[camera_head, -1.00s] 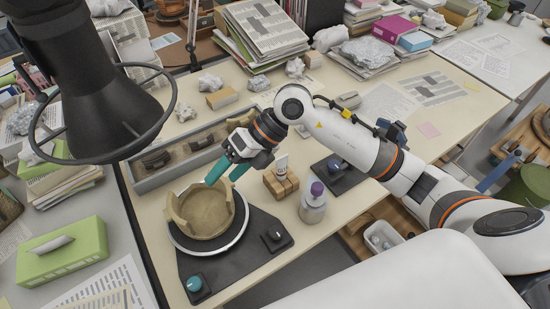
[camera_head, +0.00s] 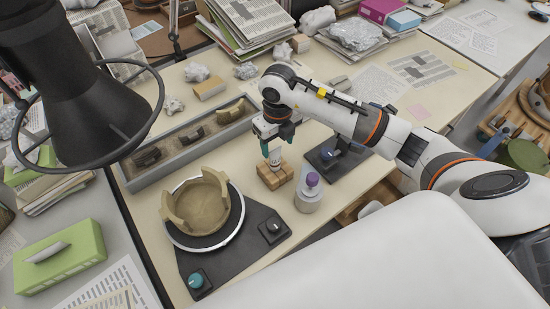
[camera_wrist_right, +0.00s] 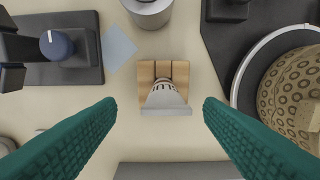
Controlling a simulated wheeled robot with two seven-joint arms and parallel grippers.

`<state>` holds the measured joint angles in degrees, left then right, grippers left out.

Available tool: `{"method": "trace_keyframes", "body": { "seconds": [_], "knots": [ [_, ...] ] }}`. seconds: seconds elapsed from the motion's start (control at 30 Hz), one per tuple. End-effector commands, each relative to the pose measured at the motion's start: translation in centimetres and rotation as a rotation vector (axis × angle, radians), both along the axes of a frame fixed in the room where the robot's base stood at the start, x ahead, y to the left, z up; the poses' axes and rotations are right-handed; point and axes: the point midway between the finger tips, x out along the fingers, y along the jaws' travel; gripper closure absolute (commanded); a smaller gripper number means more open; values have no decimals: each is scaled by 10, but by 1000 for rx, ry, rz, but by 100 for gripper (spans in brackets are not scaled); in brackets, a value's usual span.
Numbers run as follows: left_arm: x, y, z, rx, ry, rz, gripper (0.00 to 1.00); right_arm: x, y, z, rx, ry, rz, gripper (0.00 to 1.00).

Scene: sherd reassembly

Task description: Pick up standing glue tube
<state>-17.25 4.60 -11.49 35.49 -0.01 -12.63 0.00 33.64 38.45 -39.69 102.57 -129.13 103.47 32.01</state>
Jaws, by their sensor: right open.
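The glue tube (camera_head: 275,158) stands upright in a wooden block (camera_head: 271,180) on the cream table, beside the purple-capped bottle (camera_head: 311,188). In the right wrist view the white tube (camera_wrist_right: 164,97) shows from above, its wide flat end towards me, over the slotted block (camera_wrist_right: 146,72). My right gripper (camera_head: 277,141) is directly above the tube, pointing down. Its teal fingers are open, one on each side of the tube with a gap on both sides in the right wrist view (camera_wrist_right: 159,104). The fingers partly hide the tube's top in the head view. My left gripper is not in view.
The partly rebuilt pot (camera_head: 200,205) sits on a turntable at the left, with a black base (camera_head: 245,240) and knobs. A grey tray (camera_head: 150,180) of sherds lies behind it. A black device with a blue knob (camera_head: 327,154) stands right of the block.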

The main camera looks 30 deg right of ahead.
Motion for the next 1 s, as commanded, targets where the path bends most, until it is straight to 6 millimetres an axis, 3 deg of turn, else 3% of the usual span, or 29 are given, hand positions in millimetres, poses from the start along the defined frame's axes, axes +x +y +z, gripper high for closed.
{"method": "trace_keyframes", "body": {
  "seconds": [0.3, 0.57, 0.6, 0.83, 1.0],
  "knots": [
    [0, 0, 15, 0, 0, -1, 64, 1, 6, -42, 1, 3, 0, 38],
    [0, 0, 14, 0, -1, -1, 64, 2, 5, -47, 1, 0, 1, 38],
    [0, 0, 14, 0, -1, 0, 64, 2, 5, -47, 1, 0, 1, 40],
    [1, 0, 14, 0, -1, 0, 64, 2, 5, -47, 0, 0, 1, 77],
    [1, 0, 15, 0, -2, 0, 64, 2, 5, -47, 0, 0, 1, 77]
  ]
}}
